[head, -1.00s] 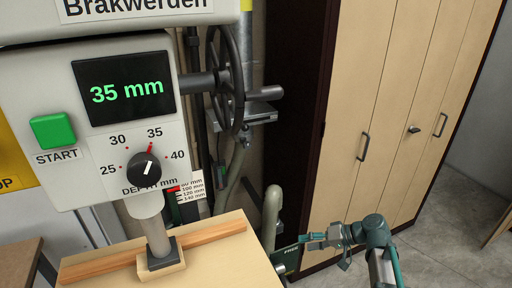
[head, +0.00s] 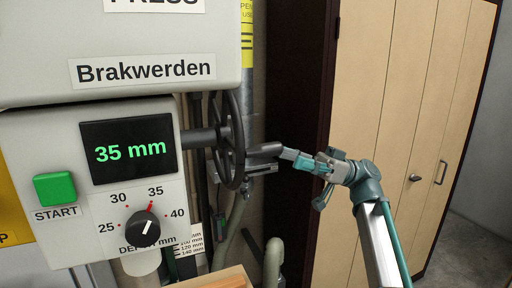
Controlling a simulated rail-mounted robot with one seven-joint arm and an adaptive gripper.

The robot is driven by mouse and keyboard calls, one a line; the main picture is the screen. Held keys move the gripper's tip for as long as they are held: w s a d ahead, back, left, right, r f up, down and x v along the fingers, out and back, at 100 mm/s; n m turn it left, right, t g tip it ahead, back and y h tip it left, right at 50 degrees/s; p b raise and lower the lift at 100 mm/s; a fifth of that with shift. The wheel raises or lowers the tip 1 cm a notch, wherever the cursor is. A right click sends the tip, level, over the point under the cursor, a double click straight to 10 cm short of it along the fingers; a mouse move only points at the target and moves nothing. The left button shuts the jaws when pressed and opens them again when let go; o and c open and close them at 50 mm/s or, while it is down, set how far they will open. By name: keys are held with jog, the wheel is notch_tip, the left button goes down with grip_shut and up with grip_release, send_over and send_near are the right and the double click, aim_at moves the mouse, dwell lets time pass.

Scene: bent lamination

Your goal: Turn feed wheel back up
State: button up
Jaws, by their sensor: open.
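The feed wheel (head: 231,140) is a dark spoked handwheel on a shaft at the right side of the press (head: 60,130), seen nearly edge-on in the head view. Its grey crank handle (head: 265,150) sticks out to the right from the rim. My gripper (head: 284,153) comes in from the right, with its teal fingertips at the outer end of the handle. It is open. I cannot tell whether the fingers touch the handle or stand around it.
The display (head: 129,149) reads 35 mm above a black depth knob (head: 143,229), with a green START button (head: 55,188) at left. A metal bracket (head: 262,168) lies just below the handle. A tall wooden cabinet (head: 390,110) stands behind my arm. A curved grey pipe (head: 273,262) rises below.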

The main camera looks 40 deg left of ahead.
aim_at(256, 148)
jog(key=p+x, duration=0.3)
jog(key=x, duration=0.7)
jog(key=shift+f+p, duration=0.1)
jog(key=shift+p, duration=0.25)
grip_shut()
